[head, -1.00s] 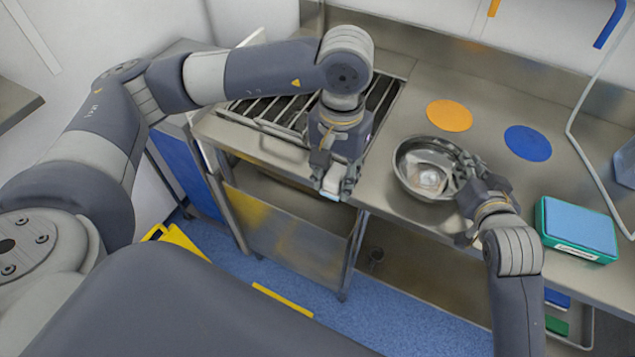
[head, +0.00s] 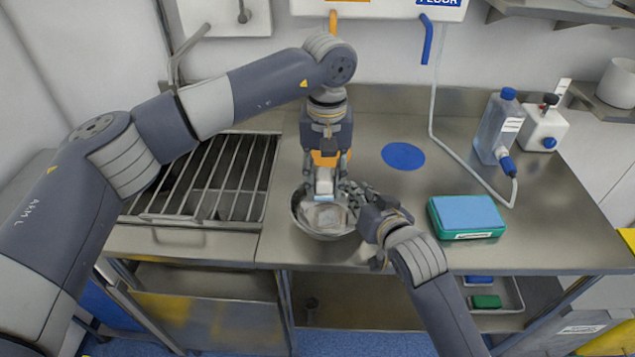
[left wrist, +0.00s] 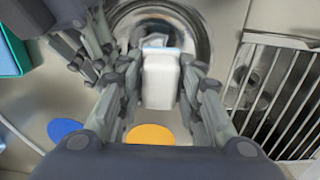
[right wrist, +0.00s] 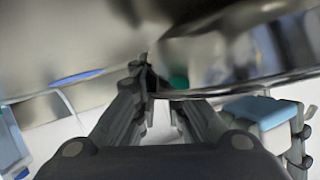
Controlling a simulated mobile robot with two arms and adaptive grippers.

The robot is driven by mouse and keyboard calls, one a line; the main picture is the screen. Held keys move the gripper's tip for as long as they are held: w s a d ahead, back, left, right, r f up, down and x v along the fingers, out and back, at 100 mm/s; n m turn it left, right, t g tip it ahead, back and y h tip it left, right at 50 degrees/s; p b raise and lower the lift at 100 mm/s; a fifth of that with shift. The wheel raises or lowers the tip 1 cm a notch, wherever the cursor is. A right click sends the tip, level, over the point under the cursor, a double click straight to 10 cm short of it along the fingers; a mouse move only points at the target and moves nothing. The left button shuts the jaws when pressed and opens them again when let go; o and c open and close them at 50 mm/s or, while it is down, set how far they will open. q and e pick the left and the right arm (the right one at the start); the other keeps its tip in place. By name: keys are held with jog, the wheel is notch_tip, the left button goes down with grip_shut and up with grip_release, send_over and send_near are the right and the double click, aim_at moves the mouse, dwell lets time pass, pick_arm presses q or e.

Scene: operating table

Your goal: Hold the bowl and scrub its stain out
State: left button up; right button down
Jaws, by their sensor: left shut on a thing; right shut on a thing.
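The steel bowl (head: 318,233) stands on the steel counter near its front edge, with a pale patch (head: 327,214) inside. My right gripper (head: 359,197) is shut on its right rim; in the right wrist view the bowl wall (right wrist: 235,55) fills the top above the fingertips (right wrist: 158,95). My left gripper (head: 325,178) points down over the bowl, shut on a white block (left wrist: 160,82) with a pale blue edge. The block's lower end is at or inside the bowl opening (left wrist: 198,28); I cannot tell whether it touches the bottom.
A slatted rack (head: 205,180) lies left of the bowl. An orange disc (left wrist: 150,135) and a blue disc (head: 403,156) lie behind it. A green box with a blue top (head: 467,216) is to the right. A bottle (head: 498,130) and a white container (head: 543,130) stand at back right.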

aim_at(325, 222)
pick_arm(q)
jog(key=shift+s+f, duration=0.1)
jog(key=shift+f, duration=3.55)
jog(key=shift+f, duration=0.55)
jog(key=shift+s, duration=0.1)
jog(key=shift+s+d, duration=0.15)
jog(key=shift+s, duration=0.3)
jog(key=shift+w+a, duration=0.25)
jog(key=shift+w, duration=0.35)
jog(key=shift+w+a, duration=0.2)
jog(key=shift+w, duration=0.35)
jog(key=shift+s+d, duration=0.25)
jog(key=shift+s, duration=0.35)
jog(key=shift+s+d, duration=0.2)
jog(key=shift+s, duration=0.35)
